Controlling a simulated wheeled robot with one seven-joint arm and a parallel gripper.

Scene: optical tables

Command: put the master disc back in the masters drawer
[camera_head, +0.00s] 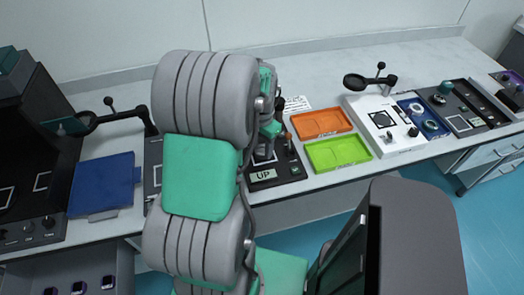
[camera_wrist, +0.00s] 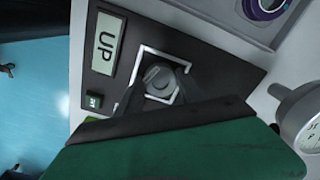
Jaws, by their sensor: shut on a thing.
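My gripper (camera_wrist: 161,88) is over a black device (camera_wrist: 108,80) whose display reads "UP". Its dark fingers are shut on a small grey round-topped piece (camera_wrist: 158,76), inside a white square outline on the device. I cannot tell whether this piece is the master disc, or whether it rests on the device. In the head view my arm partly hides the gripper, and the black device (camera_head: 268,175) shows beneath it. An open drawer (camera_head: 35,276) at the lower left holds several dark square pieces with discs. I see no label that marks it as the masters drawer.
An orange tray (camera_head: 321,123) and a green tray (camera_head: 338,153) lie right of the device. A white instrument (camera_head: 382,121) stands beyond them. A blue panel (camera_head: 103,183) lies at the left. A grey round metal part (camera_wrist: 302,116) is close at the right in the wrist view.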

